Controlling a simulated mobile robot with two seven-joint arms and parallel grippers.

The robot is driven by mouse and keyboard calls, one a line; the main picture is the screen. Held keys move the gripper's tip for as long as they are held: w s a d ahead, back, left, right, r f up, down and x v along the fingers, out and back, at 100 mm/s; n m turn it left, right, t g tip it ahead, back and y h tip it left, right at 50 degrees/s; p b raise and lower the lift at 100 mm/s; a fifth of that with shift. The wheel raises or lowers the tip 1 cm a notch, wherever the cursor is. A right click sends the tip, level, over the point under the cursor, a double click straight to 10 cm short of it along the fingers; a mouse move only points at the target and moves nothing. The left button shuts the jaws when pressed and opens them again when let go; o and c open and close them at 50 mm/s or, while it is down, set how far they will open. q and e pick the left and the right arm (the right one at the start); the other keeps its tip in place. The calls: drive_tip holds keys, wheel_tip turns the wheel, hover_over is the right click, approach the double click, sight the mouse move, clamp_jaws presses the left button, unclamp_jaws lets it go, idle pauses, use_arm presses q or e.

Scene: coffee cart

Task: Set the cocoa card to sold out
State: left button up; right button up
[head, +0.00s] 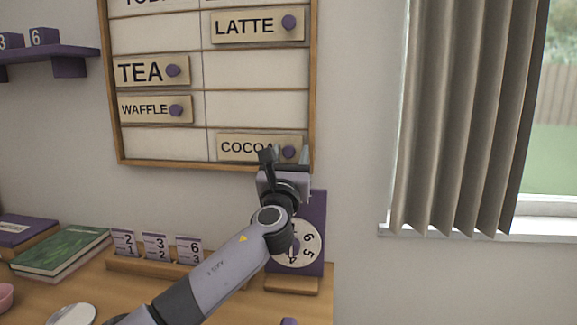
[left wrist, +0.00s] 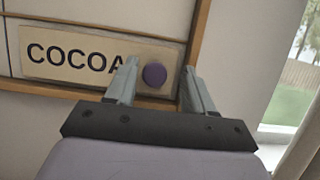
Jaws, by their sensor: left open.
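The cocoa card (head: 232,147) sits in the bottom row of the menu board (head: 160,142), in the right column. It is a tan plate with the word COCOA and a round purple knob. In the left wrist view the cocoa card (left wrist: 62,56) shows with its knob (left wrist: 154,75) between my two fingertips. My left gripper (head: 286,156) is open in front of the card's right end, and its fingers (left wrist: 156,85) stand on both sides of the knob. I cannot tell whether they touch it. My right gripper is in neither view.
The latte card (head: 250,28) is in the right column; the tea card (head: 140,72) and waffle card (head: 143,109) are in the left. Below, a purple dial stand (head: 313,215), number blocks (head: 155,246) and books (head: 60,252) are on the counter. A curtain (head: 455,120) hangs right.

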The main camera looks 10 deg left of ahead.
use_arm(q)
drive_tip(key=v, duration=0.6)
drive_tip(key=shift+s+f, duration=0.2)
drive_tip(key=shift+s, duration=0.15)
